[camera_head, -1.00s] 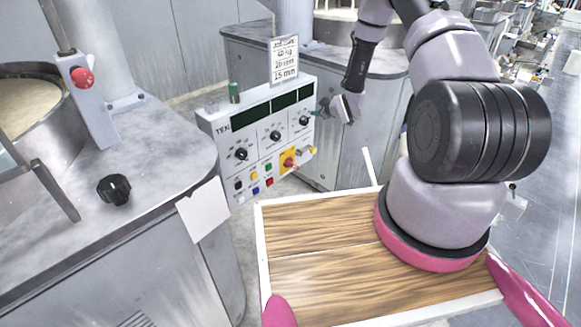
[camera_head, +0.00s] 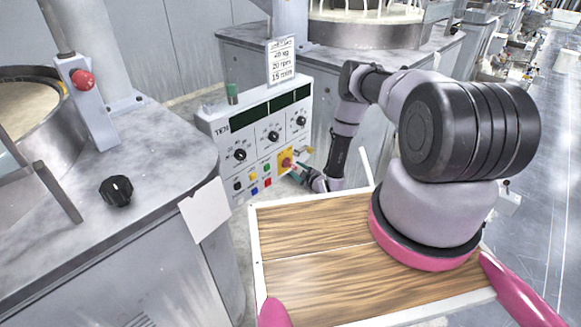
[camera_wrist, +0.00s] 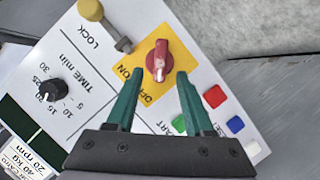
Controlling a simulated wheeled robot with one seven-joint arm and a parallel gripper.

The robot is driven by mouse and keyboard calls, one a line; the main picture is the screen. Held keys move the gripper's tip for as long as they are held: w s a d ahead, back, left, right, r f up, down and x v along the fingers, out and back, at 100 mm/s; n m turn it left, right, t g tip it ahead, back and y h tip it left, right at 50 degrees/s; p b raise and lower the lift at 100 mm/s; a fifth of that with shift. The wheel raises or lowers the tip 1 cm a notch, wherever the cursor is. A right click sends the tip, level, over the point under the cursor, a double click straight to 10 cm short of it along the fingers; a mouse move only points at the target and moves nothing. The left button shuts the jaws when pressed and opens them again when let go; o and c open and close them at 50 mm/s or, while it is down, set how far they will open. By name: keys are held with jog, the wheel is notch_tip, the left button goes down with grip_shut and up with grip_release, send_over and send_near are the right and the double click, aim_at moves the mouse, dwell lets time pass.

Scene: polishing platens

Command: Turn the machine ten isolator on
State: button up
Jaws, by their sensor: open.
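The machine ten isolator is a red rotary handle (camera_wrist: 158,58) on a yellow plate (camera_wrist: 183,64) marked ON and OFF. In the head view the handle (camera_head: 287,163) sits low on the right of the white control panel (camera_head: 222,147), which is labelled TEN. In the wrist view the handle's white-marked end points down, toward the word OFF. My gripper (camera_wrist: 158,76) is open, its green fingers on either side of the handle's lower end with visible gaps. In the head view my gripper (camera_head: 299,174) is at the panel's lower right, partly hiding the plate.
A yellow-knobbed lock part (camera_wrist: 91,11) with a grey bar lies beside the plate. A black knob (camera_head: 116,190) and a red stop button (camera_head: 82,80) are on the left machine.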

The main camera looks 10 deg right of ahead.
aim_at(293, 167)
jog(key=x, duration=0.6)
grip_shut()
